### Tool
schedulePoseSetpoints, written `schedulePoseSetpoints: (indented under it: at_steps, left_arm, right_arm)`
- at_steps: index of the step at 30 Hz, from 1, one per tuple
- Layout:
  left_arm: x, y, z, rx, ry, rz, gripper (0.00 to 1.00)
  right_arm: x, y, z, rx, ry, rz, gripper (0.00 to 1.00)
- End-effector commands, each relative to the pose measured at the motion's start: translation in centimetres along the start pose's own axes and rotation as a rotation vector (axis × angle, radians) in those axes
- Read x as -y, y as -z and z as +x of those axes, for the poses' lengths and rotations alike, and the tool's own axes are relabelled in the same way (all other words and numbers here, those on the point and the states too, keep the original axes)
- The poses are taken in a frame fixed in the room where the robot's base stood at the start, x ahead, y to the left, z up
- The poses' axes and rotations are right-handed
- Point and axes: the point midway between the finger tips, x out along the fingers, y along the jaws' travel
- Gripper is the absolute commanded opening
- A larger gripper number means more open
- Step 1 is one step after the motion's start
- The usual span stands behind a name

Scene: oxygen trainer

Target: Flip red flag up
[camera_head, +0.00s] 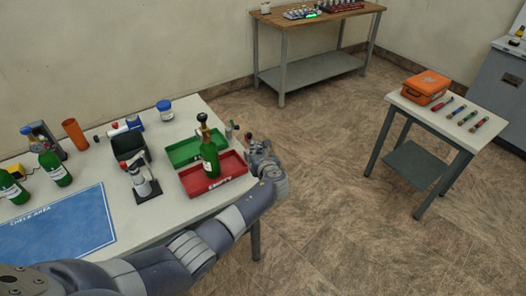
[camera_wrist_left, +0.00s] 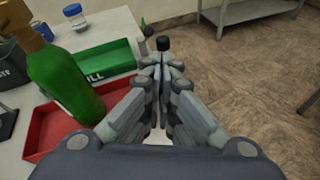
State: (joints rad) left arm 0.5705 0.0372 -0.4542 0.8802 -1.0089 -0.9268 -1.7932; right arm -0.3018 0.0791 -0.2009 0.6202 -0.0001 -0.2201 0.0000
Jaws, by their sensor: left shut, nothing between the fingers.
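My left gripper (camera_head: 256,146) is shut and empty at the right edge of the white table, just beyond the red tray. In the left wrist view its closed fingertips (camera_wrist_left: 161,64) point at a small black-topped post (camera_wrist_left: 163,44), close in front of them. In the head view a small red piece (camera_head: 248,135) shows right by the fingertips; it may be the red flag, but it is too small to tell whether it is up or down. I cannot tell whether the fingers touch it. My right gripper is not in view.
A green bottle (camera_head: 210,158) stands upright in the red tray (camera_head: 196,187), left of my gripper. A green tray (camera_head: 183,151) lies behind it. A blue-lidded jar (camera_head: 165,110) stands farther back. Open floor (camera_head: 330,180) lies right of the table.

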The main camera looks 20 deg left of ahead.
Motion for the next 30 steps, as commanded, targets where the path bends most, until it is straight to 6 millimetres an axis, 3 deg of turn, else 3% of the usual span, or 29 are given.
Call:
schedulePoseSetpoints:
  at_steps: [6, 17, 24, 30]
  left_arm:
    - [-0.2, -0.9, -1.7, 0.001, 0.002, -0.004, 0.00]
    - [-0.8, -2.7, -5.8, 0.002, 0.003, -0.004, 0.00]
    - [-1.3, -3.7, -8.0, 0.000, 0.001, -0.003, 0.00]
    - [-1.4, -4.0, -8.7, 0.001, 0.001, -0.002, 0.00]
  right_arm:
    - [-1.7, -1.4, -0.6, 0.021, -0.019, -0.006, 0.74]
    - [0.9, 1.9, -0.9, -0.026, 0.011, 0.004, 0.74]
    - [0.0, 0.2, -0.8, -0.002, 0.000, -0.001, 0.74]
    - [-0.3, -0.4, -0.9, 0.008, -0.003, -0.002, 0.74]
